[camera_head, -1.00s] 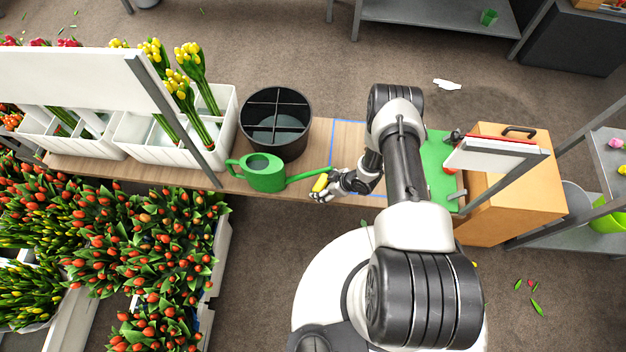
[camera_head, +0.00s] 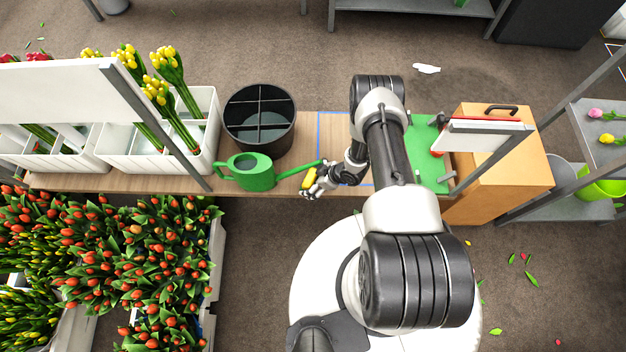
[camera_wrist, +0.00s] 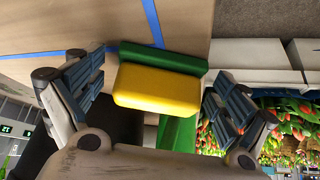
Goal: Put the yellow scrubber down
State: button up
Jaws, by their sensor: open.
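The yellow scrubber (camera_wrist: 157,90), with a green layer along its far side, is between my gripper's fingers in the wrist view. Gaps show between it and both fingers. It also shows as a small yellow block in the head view (camera_head: 309,178). My gripper (camera_wrist: 150,95) is open around the scrubber. In the head view my gripper (camera_head: 312,186) is at the front edge of the wooden bench (camera_head: 215,182), by the tip of the watering can's spout. Whether the scrubber rests fully on the bench is hard to tell.
A green watering can (camera_head: 250,172) stands left of my gripper, its spout pointing at it. A black divided bucket (camera_head: 260,118) is behind. Blue tape (camera_head: 319,135) marks a bench area. A green mat (camera_head: 428,170) and orange cabinet (camera_head: 500,165) lie to the right.

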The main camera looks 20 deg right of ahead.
jog(key=shift+r+p, duration=0.25)
jog(key=shift+p, duration=0.05)
jog(key=p+v, duration=0.4)
jog(key=v, duration=0.7)
jog(key=shift+s+d+r, duration=0.2)
jog(key=shift+d+r, duration=0.05)
